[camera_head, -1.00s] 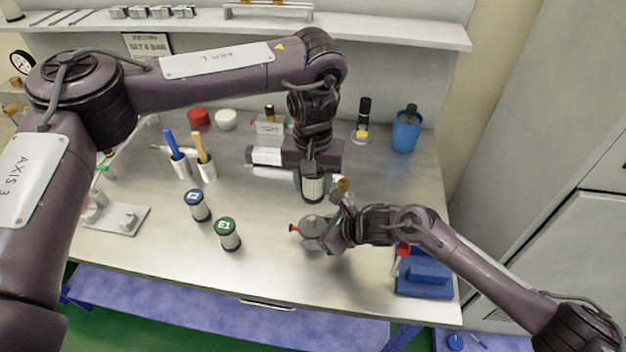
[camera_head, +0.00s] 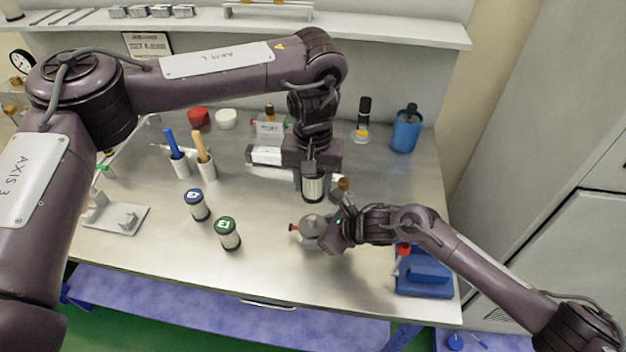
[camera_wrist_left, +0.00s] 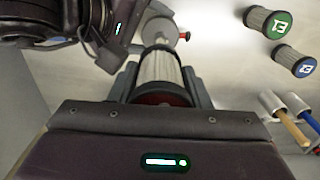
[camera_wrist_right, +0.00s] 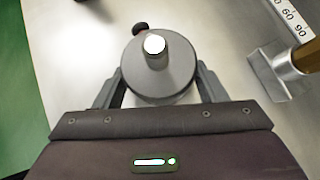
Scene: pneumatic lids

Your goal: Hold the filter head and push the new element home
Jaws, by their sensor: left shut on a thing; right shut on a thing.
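The filter head (camera_head: 313,228) is a round grey body on the bench with a red-tipped stub on its left. In the right wrist view its top (camera_wrist_right: 158,76) carries a pale central spigot (camera_wrist_right: 154,44). My right gripper (camera_head: 332,233) is shut on the head from the right. My left gripper (camera_head: 312,174) is shut on a pale pleated filter element (camera_head: 313,189), held upright behind the head. In the left wrist view the element (camera_wrist_left: 160,68) has a dark red near end and hides part of the head. A small gap shows between element and head in the head view.
A blue-capped element (camera_head: 196,206) and a green-capped element (camera_head: 228,235) stand to the left. Two holders with brush-like handles (camera_head: 181,168) are behind them. A blue block (camera_head: 425,277) is at the right, a blue cup (camera_head: 405,132) at the back right. The front middle is clear.

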